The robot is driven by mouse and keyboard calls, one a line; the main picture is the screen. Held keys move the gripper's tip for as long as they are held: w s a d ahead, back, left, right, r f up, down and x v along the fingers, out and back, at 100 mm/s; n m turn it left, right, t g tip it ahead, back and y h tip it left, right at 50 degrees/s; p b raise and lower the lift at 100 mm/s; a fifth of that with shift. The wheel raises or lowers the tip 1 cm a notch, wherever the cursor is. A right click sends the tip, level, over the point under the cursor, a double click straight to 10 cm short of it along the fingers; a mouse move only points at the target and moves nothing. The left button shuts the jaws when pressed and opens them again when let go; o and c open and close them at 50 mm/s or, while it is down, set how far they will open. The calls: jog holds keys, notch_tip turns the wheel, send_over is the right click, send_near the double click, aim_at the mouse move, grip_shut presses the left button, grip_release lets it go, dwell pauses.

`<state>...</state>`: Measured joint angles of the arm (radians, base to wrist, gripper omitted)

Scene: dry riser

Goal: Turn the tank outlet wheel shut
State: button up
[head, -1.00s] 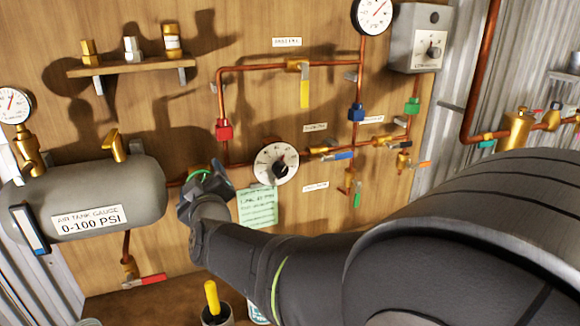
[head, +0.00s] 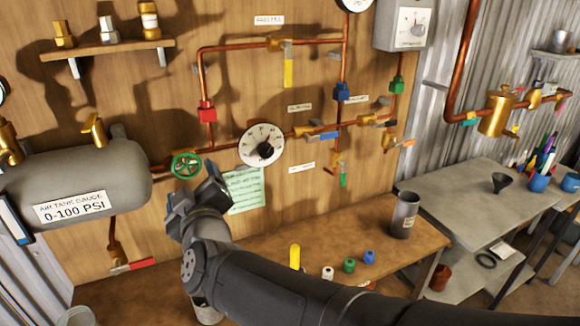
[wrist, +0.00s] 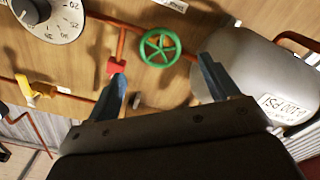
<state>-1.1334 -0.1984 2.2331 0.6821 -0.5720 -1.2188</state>
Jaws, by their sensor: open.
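The tank outlet wheel is a green spoked handwheel (head: 186,165) on the copper pipe just right of the grey air tank (head: 75,180). In the wrist view the green wheel (wrist: 160,47) stands beyond the fingertips, between them and a little above. My gripper (head: 195,188) is just below and in front of the wheel in the head view. Its two blue-grey fingers are spread apart with nothing between them, and it also shows in the wrist view (wrist: 162,78). The fingers appear apart from the wheel.
A white dial (head: 261,145) is just right of the wheel, with a green note (head: 245,190) below. A red fitting (head: 207,111) sits on the riser pipe above. The bench (head: 330,232) below holds a grey cup (head: 404,214) and small coloured caps.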

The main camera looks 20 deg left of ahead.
aim_at(188, 167)
jog(key=v, duration=0.8)
jog(key=shift+s+d, duration=0.1)
jog(key=w+a+n, duration=1.3)
jog(key=shift+w+a, duration=0.1)
jog(key=shift+w, duration=0.1)
dwell(1.3)
jog(key=shift+c, duration=0.4)
jog(key=c, duration=0.9)
